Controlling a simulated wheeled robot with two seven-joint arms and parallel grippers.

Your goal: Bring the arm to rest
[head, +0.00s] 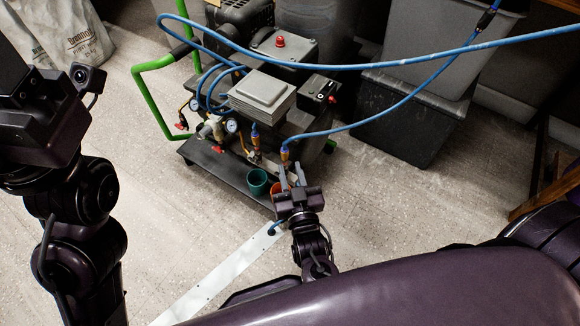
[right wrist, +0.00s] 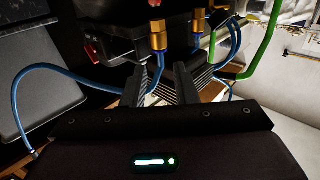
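My right gripper (head: 291,176) is over the front edge of a dark low platform (head: 222,172) in the head view. Its two fingers stand apart with nothing visible between them; the right wrist view also shows the open fingers (right wrist: 163,85).
Grey bins (head: 410,110) are at the back right. A white strip (head: 225,270) lies on the floor.

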